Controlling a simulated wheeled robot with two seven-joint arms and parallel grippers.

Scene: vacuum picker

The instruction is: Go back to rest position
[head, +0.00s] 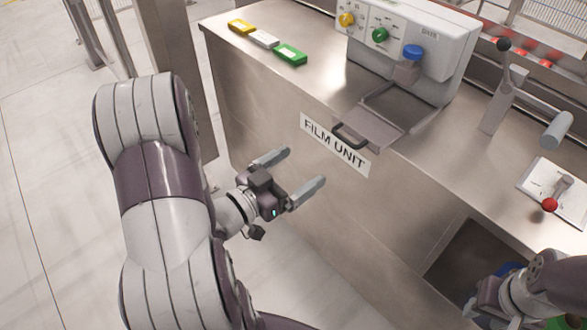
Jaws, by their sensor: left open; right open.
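My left gripper (305,172) is open and empty. It hangs in front of the steel counter's front face, left of and below the "FILM UNIT" label (335,145). My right gripper (482,308) is at the bottom right, partly cut off by the picture edge, in front of the dark opening in the counter. Its fingers are hard to make out, and I see nothing clearly held in it.
The steel counter (255,95) carries yellow (240,26), white (264,38) and green (290,54) blocks, and a white control unit (415,40) with coloured knobs. A drawer tray (385,118) juts out at its edge. A lever (505,90) stands right. Floor at left is clear.

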